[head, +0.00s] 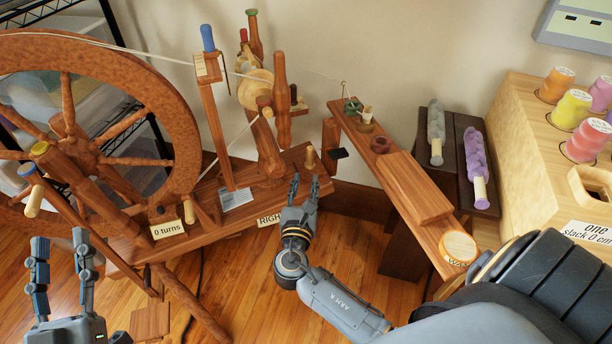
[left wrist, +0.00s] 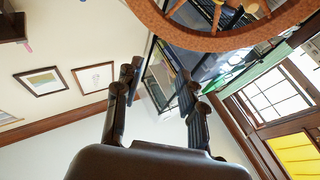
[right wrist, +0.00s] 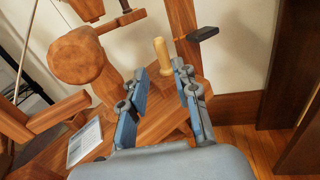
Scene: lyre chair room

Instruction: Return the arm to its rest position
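My right gripper (head: 304,181) reaches up from the bottom right of the head view to the right end of the spinning wheel's base. Its fingers are apart and empty. A light wooden peg (head: 310,157) stands just beyond the fingertips; in the right wrist view the peg (right wrist: 162,55) shows beyond the open fingers (right wrist: 160,76), apparently untouched. My left gripper (head: 61,240) points up at the lower left of the head view, in front of the large wheel (head: 180,110). Its fingers are apart with nothing between them, as the left wrist view (left wrist: 158,78) also shows.
A wooden plank (head: 415,190) with small cups runs right of my right gripper. A dark bench (head: 462,145) holds grey and purple fibre rolls. A spool rack (head: 515,110) stands at the far right. A "0 turns" card (head: 167,230) sits on the wheel's base.

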